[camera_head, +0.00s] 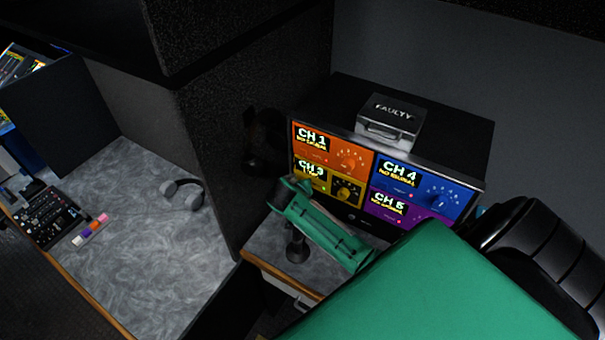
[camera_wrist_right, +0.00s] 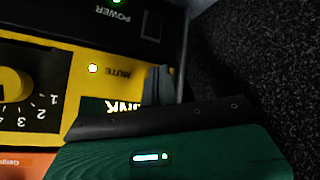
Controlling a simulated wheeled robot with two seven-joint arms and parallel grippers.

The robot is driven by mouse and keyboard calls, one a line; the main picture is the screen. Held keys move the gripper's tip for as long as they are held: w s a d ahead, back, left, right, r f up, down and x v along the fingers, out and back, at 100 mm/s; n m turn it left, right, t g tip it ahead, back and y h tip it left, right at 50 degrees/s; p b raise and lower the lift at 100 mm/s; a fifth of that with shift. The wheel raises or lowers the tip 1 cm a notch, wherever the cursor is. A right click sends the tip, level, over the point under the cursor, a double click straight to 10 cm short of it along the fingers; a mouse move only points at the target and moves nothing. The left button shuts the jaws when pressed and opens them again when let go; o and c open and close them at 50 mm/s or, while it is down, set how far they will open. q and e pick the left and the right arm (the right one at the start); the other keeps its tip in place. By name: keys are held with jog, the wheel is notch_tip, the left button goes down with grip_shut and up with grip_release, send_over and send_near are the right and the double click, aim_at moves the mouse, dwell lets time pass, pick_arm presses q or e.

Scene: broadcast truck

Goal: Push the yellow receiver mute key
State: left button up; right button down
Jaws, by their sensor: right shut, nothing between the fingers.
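The yellow receiver (camera_head: 317,176), labelled CH 3, is at the lower left of the rack of coloured receivers in the head view. My left gripper is not in view.
An orange CH 1 receiver (camera_head: 326,146), a blue CH 4 one (camera_head: 418,182) and a purple CH 5 one (camera_head: 392,207) adjoin it. A box marked FAULTY (camera_head: 390,122) sits on top. A dark partition stands left, and a desk (camera_head: 150,235) with headphones (camera_head: 184,193) lies beyond.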

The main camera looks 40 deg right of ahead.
jog(key=shift+w+d, duration=0.15)
jog(key=shift+d, duration=0.3)
dwell(0.3)
jog(key=shift+s+a, duration=0.2)
jog(key=shift+a, duration=0.3)
jog(key=shift+a, duration=0.1)
jog(key=shift+s+a, duration=0.4)
jog(key=shift+a, duration=0.5)
jog(key=shift+s+a, duration=0.35)
jog(key=shift+a, duration=0.55)
jog(key=shift+s+a, duration=0.4)
jog(key=shift+a, duration=0.5)
